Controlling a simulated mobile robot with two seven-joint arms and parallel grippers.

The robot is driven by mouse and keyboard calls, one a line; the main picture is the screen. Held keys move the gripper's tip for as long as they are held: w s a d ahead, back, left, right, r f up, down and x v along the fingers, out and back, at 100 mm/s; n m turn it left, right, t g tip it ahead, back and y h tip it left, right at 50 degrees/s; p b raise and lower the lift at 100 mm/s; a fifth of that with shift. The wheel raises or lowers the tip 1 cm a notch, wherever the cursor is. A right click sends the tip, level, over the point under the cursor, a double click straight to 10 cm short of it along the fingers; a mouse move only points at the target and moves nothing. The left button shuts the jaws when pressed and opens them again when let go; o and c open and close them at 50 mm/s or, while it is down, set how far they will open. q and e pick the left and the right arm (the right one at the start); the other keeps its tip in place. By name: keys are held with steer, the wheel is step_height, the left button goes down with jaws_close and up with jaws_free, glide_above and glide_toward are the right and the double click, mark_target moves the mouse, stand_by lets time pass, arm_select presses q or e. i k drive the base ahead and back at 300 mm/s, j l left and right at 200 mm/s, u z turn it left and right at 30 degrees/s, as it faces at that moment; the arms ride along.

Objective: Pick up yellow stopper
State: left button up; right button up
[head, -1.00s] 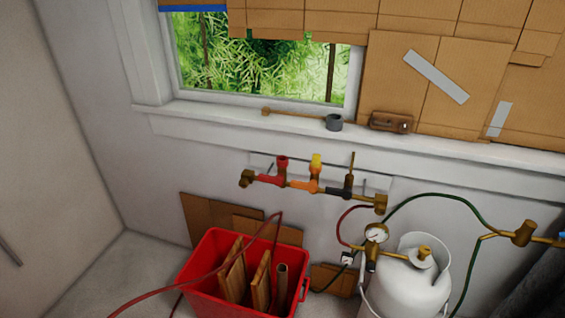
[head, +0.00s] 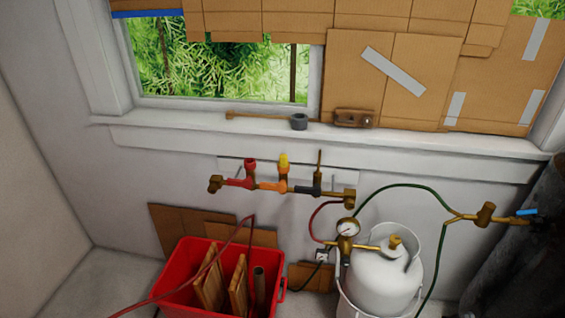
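The yellow stopper (head: 284,159) sits upright on top of the orange middle fitting (head: 283,182) of a pipe manifold fixed to the wall below the window sill. To its left a red stopper (head: 249,163) tops a red fitting. To its right a thin brown rod (head: 319,160) stands up from a black fitting. Neither of my grippers is in view.
A red crate (head: 172,287) with wooden boards stands on the floor below. A white gas tank (head: 385,280) with gauge and hoses stands at right. The sill (head: 200,119) holds a grey ring-ended tool (head: 299,122) and a brown block (head: 354,118).

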mark_target(282, 162)
steer(key=i+u, duration=0.85)
steer(key=i+j+z, duration=0.1)
steer(key=i+z, duration=0.2)
steer(key=i, duration=0.05)
